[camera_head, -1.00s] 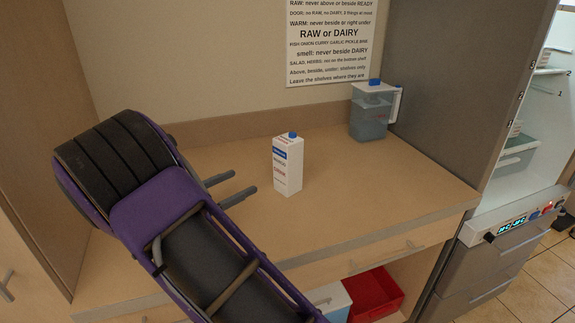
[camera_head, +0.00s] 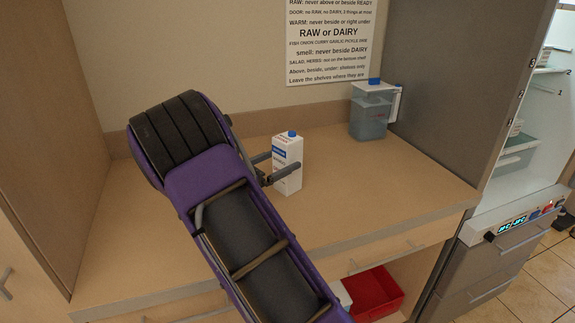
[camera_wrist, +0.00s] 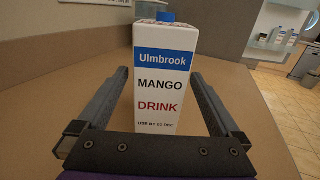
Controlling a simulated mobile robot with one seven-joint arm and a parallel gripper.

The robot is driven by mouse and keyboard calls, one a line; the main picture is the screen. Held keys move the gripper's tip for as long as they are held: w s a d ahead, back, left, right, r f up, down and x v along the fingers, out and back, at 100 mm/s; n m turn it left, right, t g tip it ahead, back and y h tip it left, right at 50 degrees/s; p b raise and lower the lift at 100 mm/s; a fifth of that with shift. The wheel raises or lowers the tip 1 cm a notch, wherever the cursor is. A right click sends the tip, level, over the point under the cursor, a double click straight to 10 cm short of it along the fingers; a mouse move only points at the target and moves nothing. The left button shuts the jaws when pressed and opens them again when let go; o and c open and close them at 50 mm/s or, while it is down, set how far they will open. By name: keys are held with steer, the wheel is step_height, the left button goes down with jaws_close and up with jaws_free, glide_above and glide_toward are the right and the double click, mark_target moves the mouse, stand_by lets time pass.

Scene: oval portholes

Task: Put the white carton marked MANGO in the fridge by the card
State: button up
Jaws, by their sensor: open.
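The white carton (camera_head: 287,163) with a blue cap and blue band stands upright on the counter. In the wrist view the carton (camera_wrist: 163,90) reads "Ulmbrook MANGO DRINK" and a use-by line that is partly hard to read. My gripper (camera_head: 276,164) is open, with one finger on each side of the carton. In the wrist view my gripper (camera_wrist: 158,92) shows gaps between its fingers and the carton. The card (camera_head: 330,40) with printed storage rules hangs on the wall behind the counter. The fridge (camera_head: 520,150) is at the right, its inside partly in view with shelves and a bin.
A clear jug with a blue lid (camera_head: 370,112) stands at the back right of the counter (camera_head: 390,180), near the grey side panel. A red bin (camera_head: 375,294) sits below the counter. The counter right of the carton is clear.

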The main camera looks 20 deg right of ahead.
steer(key=x, duration=0.3)
steer(key=shift+a+r, duration=0.1)
jaws_close()
stand_by(0.4)
